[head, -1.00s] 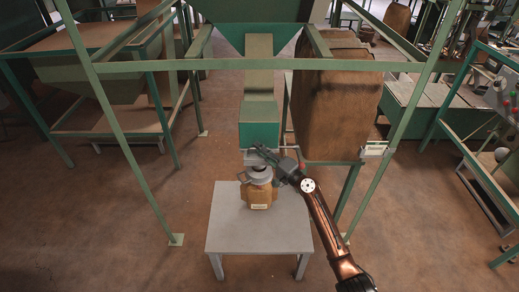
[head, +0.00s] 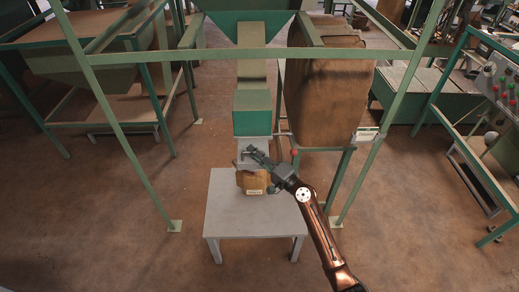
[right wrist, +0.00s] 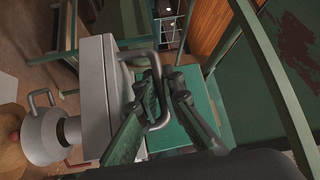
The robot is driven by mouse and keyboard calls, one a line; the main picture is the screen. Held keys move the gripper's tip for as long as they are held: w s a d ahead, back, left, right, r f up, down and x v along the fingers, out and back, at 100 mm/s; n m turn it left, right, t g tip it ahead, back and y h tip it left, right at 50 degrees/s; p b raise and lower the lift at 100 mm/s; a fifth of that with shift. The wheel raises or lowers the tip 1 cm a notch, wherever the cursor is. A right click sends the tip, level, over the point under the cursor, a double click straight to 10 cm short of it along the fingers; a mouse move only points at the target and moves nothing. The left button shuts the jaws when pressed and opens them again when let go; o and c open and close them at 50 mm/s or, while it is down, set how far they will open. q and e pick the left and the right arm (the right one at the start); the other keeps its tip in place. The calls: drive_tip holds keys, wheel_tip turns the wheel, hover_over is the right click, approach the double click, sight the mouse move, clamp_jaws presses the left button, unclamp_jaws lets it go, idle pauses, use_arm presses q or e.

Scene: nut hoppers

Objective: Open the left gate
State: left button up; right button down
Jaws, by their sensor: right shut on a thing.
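My right gripper (head: 252,155) is in front of the grey outlet (head: 254,144) under the green chute (head: 252,112), above the sack. In the right wrist view its fingers (right wrist: 164,85) are closed around a U-shaped metal handle (right wrist: 158,118) on the side of the grey box (right wrist: 95,95). A second metal handle (right wrist: 36,96) shows farther left, beside a grey round spout (right wrist: 45,135). The gripper covers much of the outlet in the head view, so I cannot tell how far the gate is open. My left gripper is out of view.
A brown sack (head: 252,181) with a pale label stands on a grey table (head: 225,210) below the outlet. A green frame (head: 300,53) surrounds the chute. A control panel (head: 500,85) is at right.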

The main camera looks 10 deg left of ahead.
drive_tip(key=c, duration=2.3)
unclamp_jaws()
drive_tip(key=v, duration=1.2)
